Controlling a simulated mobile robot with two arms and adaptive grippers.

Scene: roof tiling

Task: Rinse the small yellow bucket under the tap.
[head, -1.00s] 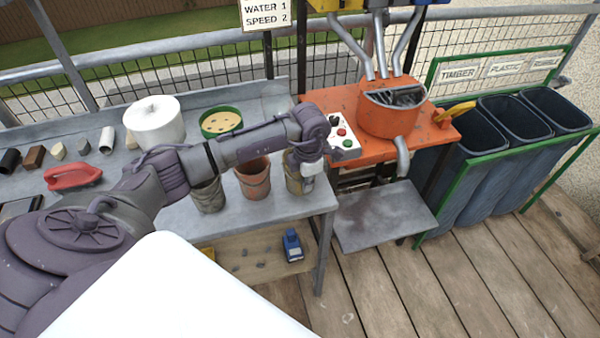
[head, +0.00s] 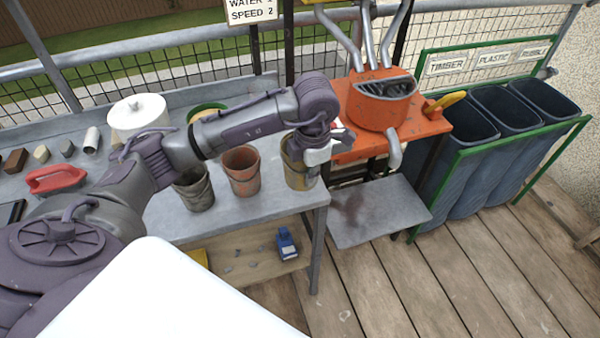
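The small yellow bucket (head: 296,172) is the rightmost of three buckets near the right end of the grey bench. It looks dull olive-yellow and stands about upright. My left gripper (head: 316,156) is at its right upper side and overlaps it in the picture. The fingertips are hidden, so I cannot tell if they grip the bucket, or if its base touches the bench. A grey spout (head: 394,152) hangs from the orange machine (head: 380,105), over a grey plate (head: 375,212). I cannot pick out a tap for certain. My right gripper is out of view.
A terracotta bucket (head: 242,172) and a grey-green bucket (head: 195,192) stand left of the yellow one. A white tub (head: 138,115) and a red-handled tool (head: 55,180) are further left. Dark sorting bins (head: 470,175) stand right. A blue item (head: 286,243) lies on the lower shelf.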

